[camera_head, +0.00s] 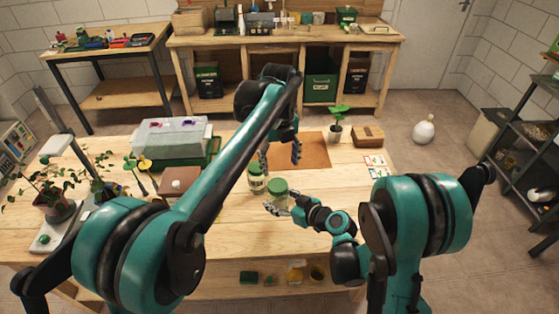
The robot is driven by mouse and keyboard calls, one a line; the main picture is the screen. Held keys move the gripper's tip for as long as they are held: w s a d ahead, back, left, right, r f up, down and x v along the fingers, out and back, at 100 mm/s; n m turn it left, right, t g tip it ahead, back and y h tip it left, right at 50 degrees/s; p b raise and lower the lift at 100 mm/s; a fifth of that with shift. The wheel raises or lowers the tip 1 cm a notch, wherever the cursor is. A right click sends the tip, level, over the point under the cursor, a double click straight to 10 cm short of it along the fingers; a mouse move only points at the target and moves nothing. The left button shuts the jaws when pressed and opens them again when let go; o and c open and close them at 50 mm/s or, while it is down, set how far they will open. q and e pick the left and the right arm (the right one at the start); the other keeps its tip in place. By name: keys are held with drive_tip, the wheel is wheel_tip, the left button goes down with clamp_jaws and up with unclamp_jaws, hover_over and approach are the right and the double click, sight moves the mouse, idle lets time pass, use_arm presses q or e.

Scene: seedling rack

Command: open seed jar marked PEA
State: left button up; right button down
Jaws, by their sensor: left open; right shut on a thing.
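Two seed jars with green lids stand close together near the middle of the wooden table (232,222). The front jar (278,189) is partly covered by my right gripper (272,206), which is shut on it low on its body. The rear jar (257,180) is just to its left and behind, partly beside my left arm. The jar labels are too small to read, so I cannot tell which is marked PEA. Both lids appear to be on. My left gripper (281,155) is open and empty, pointing down above the table behind the jars.
A brown mat (307,151) lies behind the jars, with a potted seedling (336,127) and a wooden box (368,135) to its right. Seed packets (375,165) lie at right. A covered propagator (172,139), a brown-lidded box (180,183) and potted plants crowd the left side.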

sight(280, 185)
use_arm(q)
wheel_tip(280, 185, down, 8)
drive_tip(key=shift+r, duration=0.25)
